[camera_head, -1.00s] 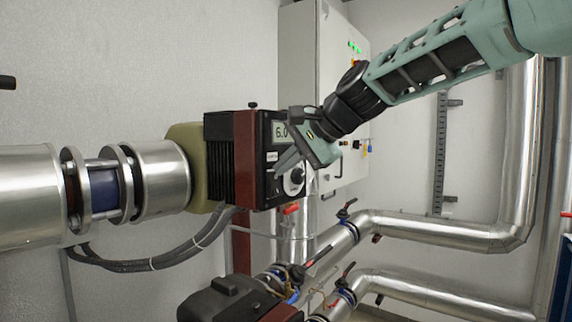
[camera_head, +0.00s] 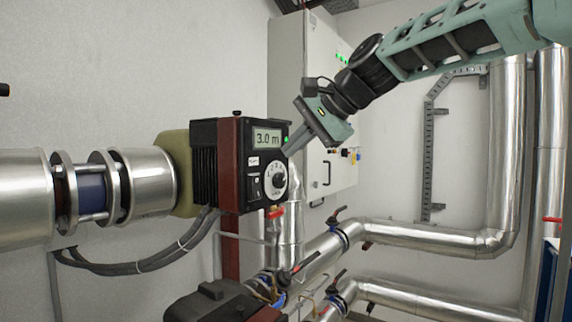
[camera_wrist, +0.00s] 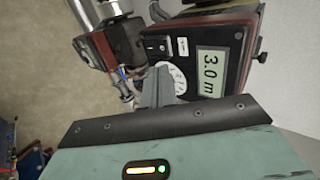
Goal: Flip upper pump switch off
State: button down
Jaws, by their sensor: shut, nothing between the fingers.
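The upper pump (camera_head: 217,168) is a black box with a red-brown band, and its front panel faces right. Its display (camera_head: 267,138) reads 3.0 m, with a small green light beside it. A white round dial (camera_head: 273,181) with a dark knob sits below the display. The small black pump switch (camera_head: 255,187) is left of the dial; it also shows in the wrist view (camera_wrist: 156,44), upper left of the display. Its on or off position is too small to tell. My gripper (camera_head: 290,152) is shut and empty, its tips in front of the panel's right edge. In the wrist view, the fingers partly cover the dial.
A lower pump (camera_head: 218,302) sits below. A grey cabinet (camera_head: 300,60) stands behind my gripper. Grey cables (camera_head: 140,262) hang at the lower left.

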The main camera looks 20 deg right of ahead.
jog(key=v, duration=0.3)
jog(key=r+v, duration=0.1)
jog(key=shift+w+r+b, duration=0.1)
jog(key=shift+w+b, duration=0.05)
jog(key=shift+b, duration=0.25)
jog(key=shift+a, duration=0.1)
jog(key=s+a+f+n+g+h+b, duration=0.1)
jog(key=s+a+f+n+g, duration=0.2)
jog(key=f, duration=0.7)
jog(key=s+a+f+n+g+b, duration=0.1)
jog(key=s+a+f+n+b, duration=0.15)
jog(key=s+a+f, duration=0.45)
jog(key=s+a+f+n+g+h+b, duration=0.15)
jog(key=f+n, duration=0.25)
jog(key=f, duration=0.8)
jog(key=s+d+f+n+g+h+b, duration=0.2)
jog(key=s+f+n, duration=0.7)
jog(key=s+f, duration=0.8)
jog(key=shift+s+f+g+h, duration=0.35)
jog(key=shift+s+f+h, duration=0.1)
jog(key=shift+f, duration=0.2)
jog(key=shift+w+d, duration=0.1)
jog(key=shift+d, duration=0.05)
